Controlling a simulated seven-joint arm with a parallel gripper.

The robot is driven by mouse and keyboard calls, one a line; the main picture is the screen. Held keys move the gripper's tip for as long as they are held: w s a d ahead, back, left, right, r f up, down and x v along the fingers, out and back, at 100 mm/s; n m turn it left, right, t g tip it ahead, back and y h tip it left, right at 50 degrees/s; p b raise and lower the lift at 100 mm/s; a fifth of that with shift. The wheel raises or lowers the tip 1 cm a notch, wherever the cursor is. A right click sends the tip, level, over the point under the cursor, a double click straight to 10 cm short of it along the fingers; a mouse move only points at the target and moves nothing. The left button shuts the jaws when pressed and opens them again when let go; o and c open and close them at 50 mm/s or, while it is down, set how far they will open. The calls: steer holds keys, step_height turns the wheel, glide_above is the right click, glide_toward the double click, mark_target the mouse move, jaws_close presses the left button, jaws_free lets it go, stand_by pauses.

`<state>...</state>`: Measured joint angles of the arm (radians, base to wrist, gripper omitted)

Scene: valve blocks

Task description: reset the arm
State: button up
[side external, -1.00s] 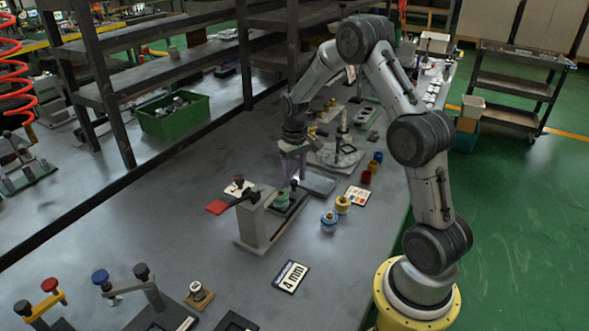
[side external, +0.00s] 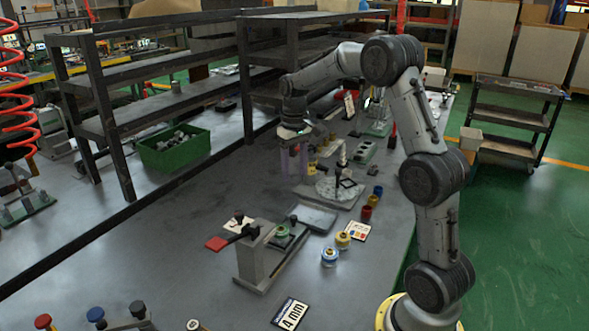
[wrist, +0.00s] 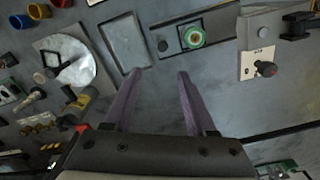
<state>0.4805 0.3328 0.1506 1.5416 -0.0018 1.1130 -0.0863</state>
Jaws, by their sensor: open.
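My gripper (side external: 294,160) hangs above the bench in the side view, left of the round grey disc plate (side external: 340,190). In the wrist view my gripper (wrist: 158,75) shows two purple fingers spread apart with nothing between them. Past the fingertips lie an empty grey tray (wrist: 125,42) and a fixture holding a green ring valve part (wrist: 193,37). The same green part (side external: 281,232) sits in the clamp fixture (side external: 255,255) with the red handle in the side view. My gripper is clear of all of these.
A blue-and-white part (side external: 329,256) and a yellow part (side external: 343,240) stand on the bench near a "4 mm" card (side external: 290,313). A green bin (side external: 174,150) stands by the dark shelf rack (side external: 110,125). Open bench lies left of the clamp fixture.

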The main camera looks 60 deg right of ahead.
steer(key=s+a+r+n+t, duration=0.2)
steer(key=s+a+r, duration=0.2)
steer(key=a+r, duration=0.3)
steer(key=s+a+r+n+t, duration=0.1)
steer(key=s+a+r+t, duration=0.1)
steer(key=s+a+r, duration=0.35)
steer(key=s+a+f, duration=0.2)
steer(key=s+a, duration=0.2)
steer(key=s, duration=0.2)
steer(key=s+a+f+n+t, duration=0.1)
steer(key=s+a+f, duration=0.2)
steer(key=s, duration=0.4)
steer(key=shift+s+a+f+n+t, duration=0.3)
steer(key=shift+a, duration=0.25)
stand_by(0.3)
